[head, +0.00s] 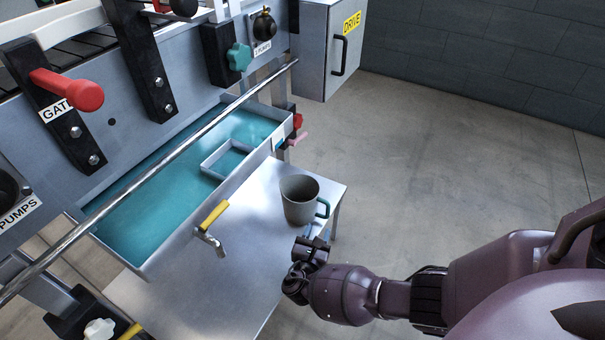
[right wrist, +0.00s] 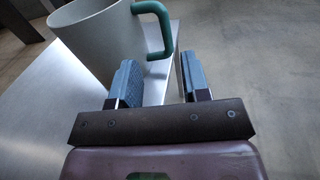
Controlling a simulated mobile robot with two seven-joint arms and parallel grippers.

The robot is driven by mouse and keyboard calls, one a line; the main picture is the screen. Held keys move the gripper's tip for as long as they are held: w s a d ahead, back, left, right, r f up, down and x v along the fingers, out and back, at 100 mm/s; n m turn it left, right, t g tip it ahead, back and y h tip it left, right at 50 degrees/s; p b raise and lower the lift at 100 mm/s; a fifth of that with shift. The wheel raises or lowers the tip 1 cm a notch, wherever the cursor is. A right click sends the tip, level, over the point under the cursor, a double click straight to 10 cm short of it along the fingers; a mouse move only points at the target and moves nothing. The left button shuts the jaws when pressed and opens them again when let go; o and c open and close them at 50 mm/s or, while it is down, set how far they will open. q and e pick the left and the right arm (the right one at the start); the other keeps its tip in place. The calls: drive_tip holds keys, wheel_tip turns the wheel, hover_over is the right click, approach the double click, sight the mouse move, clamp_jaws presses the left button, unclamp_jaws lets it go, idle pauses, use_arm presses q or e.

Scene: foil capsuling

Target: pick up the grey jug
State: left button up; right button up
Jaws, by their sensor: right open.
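The grey jug (head: 299,201) stands upright near the far right corner of the metal side table. Its teal handle (head: 323,208) points right, toward the table's edge. In the right wrist view the jug (right wrist: 103,40) is at the upper left, with its teal handle (right wrist: 160,25) just beyond the fingertips. My right gripper (head: 309,246) is in front of the jug, at the near side of the handle. In the right wrist view the gripper (right wrist: 163,80) is open and empty, its two fingers apart below the handle. My left gripper is not in view.
The metal table (head: 240,265) is otherwise clear. A tap with a yellow lever (head: 214,214) juts over it from a teal-lined trough (head: 160,185). A rail (head: 170,160) runs above the trough. A grey DRIVE cabinet (head: 325,50) stands behind. Open floor lies to the right.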

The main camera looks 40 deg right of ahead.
sight(327, 212)
drive_tip(key=x, duration=0.2)
drive_tip(key=b+x, duration=0.1)
drive_tip(key=x, duration=0.2)
drive_tip(key=b+x, duration=0.1)
drive_tip(key=x, duration=0.1)
drive_tip(key=shift+s+d+f, duration=0.15)
drive_tip(key=shift+d+f, duration=0.15)
drive_tip(key=shift+d, duration=0.25)
drive_tip(key=shift+w+d+r, duration=0.2)
drive_tip(key=shift+w+d, duration=0.05)
clamp_jaws()
